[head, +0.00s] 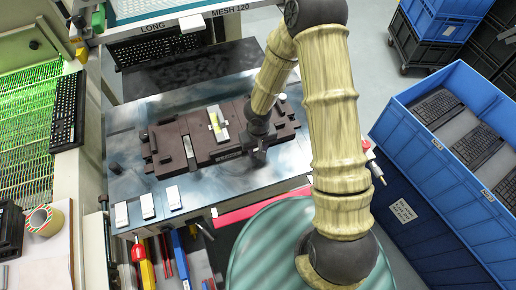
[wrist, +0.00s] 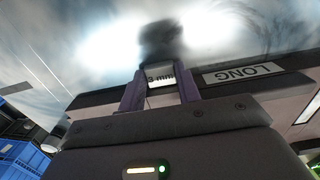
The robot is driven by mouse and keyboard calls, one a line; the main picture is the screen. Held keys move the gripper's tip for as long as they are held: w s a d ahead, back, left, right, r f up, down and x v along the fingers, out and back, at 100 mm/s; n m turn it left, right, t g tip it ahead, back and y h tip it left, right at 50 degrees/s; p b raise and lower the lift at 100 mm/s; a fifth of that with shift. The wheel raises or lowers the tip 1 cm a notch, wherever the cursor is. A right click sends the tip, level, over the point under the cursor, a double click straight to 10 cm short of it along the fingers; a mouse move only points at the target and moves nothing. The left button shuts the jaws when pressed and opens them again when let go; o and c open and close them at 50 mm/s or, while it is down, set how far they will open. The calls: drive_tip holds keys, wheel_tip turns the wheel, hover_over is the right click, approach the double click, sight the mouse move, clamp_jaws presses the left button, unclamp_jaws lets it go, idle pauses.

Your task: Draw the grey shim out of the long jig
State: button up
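The long jig (head: 205,150) is a dark brown fixture lying on the shiny metal table. Its LONG label (wrist: 243,72) shows upside down in the wrist view, to the right of my fingers. The grey shim (wrist: 161,76) shows only as a pale end marked "3 mm" at the jig's edge; the rest is hidden. My gripper (head: 260,152) is at the jig's near edge, right of its middle. In the wrist view, the two fingers of my gripper (wrist: 161,88) stand on either side of the shim's end, which fills the gap between them. They look shut on it.
Several white-topped blocks (head: 148,206) lie along the table's near left edge. A pale piece with a yellow strip (head: 217,123) sits on the jig. A blue crate with keyboards (head: 440,130) stands at the right. Bare table (head: 128,130) lies left of the jig.

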sight(265, 171)
drive_tip(key=o, duration=0.3)
clamp_jaws()
drive_tip(key=shift+s+f+b, duration=0.15)
drive_tip(key=shift+b, duration=0.2)
drive_tip(key=shift+s+d+b, duration=0.3)
drive_tip(key=shift+s+b, duration=0.6)
drive_tip(key=shift+s, duration=0.05)
drive_tip(key=shift+s+d+b, duration=0.25)
drive_tip(key=shift+s+b, duration=0.7)
drive_tip(key=shift+s+d+b, duration=0.3)
drive_tip(key=shift+s+b, duration=0.6)
drive_tip(key=shift+s, duration=0.15)
